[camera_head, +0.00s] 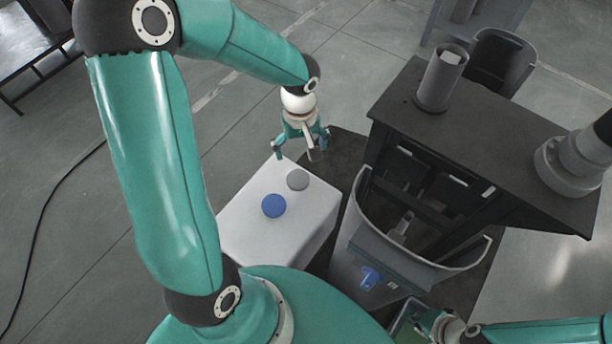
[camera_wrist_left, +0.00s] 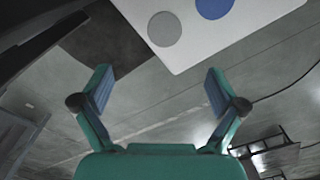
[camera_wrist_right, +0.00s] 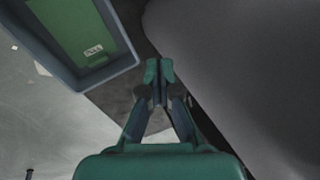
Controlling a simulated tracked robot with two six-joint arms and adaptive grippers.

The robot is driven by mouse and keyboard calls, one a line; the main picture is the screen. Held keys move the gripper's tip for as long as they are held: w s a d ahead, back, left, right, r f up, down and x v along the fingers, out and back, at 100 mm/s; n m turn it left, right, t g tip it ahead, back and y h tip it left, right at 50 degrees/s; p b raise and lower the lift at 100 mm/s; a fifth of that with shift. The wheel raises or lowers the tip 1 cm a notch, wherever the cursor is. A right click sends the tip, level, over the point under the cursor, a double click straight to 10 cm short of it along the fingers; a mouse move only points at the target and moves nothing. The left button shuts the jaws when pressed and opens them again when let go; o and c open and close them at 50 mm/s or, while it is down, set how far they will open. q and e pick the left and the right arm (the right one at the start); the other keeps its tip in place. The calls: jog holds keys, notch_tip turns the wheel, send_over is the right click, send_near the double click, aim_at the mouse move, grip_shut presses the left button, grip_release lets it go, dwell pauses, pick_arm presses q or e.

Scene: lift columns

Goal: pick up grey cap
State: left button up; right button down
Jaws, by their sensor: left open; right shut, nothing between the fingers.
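The grey cap (camera_head: 297,179) is a flat round disc on the white box (camera_head: 318,222), close to its far edge. It also shows in the left wrist view (camera_wrist_left: 164,29), near the box's corner. A blue cap (camera_head: 273,206) lies beside it, apart from it. My left gripper (camera_head: 301,151) is open and empty, just past the box's far edge and near the grey cap; its fingers also show spread in the left wrist view (camera_wrist_left: 160,88). My right gripper (camera_wrist_right: 159,72) is shut and empty, low at the right of the head view.
A grey bin (camera_head: 357,243) with a blue mark stands right of the box. A black table (camera_head: 480,125) behind it carries grey cylinders (camera_head: 441,78). A green-bottomed tray (camera_wrist_right: 82,38) is near my right gripper.

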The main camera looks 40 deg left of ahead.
pick_arm(q)
jog(key=b, duration=0.2)
send_near(298, 179)
jog(key=f, duration=0.2)
jog(key=d+f, duration=0.1)
jog(key=f, duration=0.2)
jog(key=shift+w+f, duration=0.1)
jog(key=shift+w, duration=0.05)
jog(key=shift+a+f, duration=0.15)
jog(key=shift+f, duration=0.35)
jog(key=f, duration=0.4)
jog(key=shift+a+f, duration=0.15)
jog(key=shift+a, duration=0.25)
jog(key=c, duration=1.2)
